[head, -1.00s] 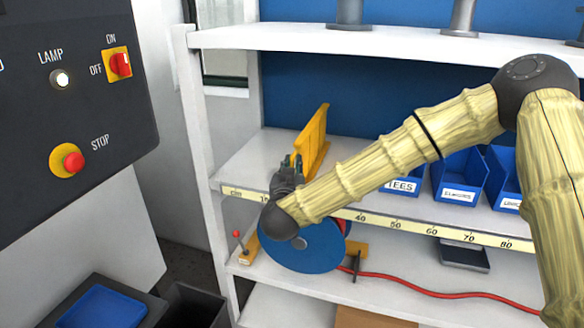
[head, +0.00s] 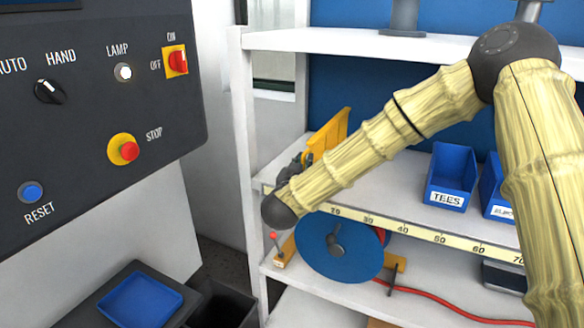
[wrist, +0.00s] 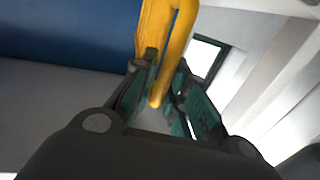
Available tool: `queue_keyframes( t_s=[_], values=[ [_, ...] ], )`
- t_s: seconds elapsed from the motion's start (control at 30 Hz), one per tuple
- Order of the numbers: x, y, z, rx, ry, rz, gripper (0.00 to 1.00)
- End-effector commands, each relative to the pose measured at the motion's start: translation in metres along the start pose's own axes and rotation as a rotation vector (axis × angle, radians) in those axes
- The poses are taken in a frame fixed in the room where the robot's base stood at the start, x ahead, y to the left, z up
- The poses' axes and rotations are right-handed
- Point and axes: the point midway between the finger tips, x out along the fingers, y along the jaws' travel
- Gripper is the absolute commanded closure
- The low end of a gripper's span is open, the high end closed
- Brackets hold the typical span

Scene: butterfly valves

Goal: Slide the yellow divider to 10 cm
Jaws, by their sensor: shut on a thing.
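The yellow divider (head: 333,128) stands upright on the middle shelf, toward its left end. My gripper (head: 302,160) is at its front end. In the wrist view, a yellow bar of the divider (wrist: 178,52) runs down between the green-padded fingers of my gripper (wrist: 160,98), which are shut on it. A cm scale (head: 420,233) runs along the shelf's front edge; marks from about 20 to 70 show. My arm hides its left part, so the divider's exact reading cannot be told.
Blue bins, one labelled TEES (head: 450,170), stand on the shelf to the right, with clear shelf between them and the divider. A blue reel (head: 340,255) with a red hose is below. The left shelf post (head: 246,140) is close to my gripper. A control panel (head: 100,90) is at left.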

Motion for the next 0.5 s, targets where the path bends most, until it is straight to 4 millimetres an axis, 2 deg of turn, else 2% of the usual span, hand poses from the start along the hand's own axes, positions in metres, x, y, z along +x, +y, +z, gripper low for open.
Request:
queue_keyframes(
  t_s=[0.27, 0.3, 0.37, 0.5],
  values=[
    [-0.0011, -0.006, -0.0036, 0.002, 0.005, -0.01, 1.0],
    [-0.0012, -0.0064, -0.0038, 0.002, 0.005, -0.011, 0.79],
    [-0.0012, -0.0066, -0.004, 0.002, 0.005, -0.011, 0.68],
    [-0.0004, -0.0042, -0.0043, 0.003, 0.006, -0.007, 0.66]
  ],
)
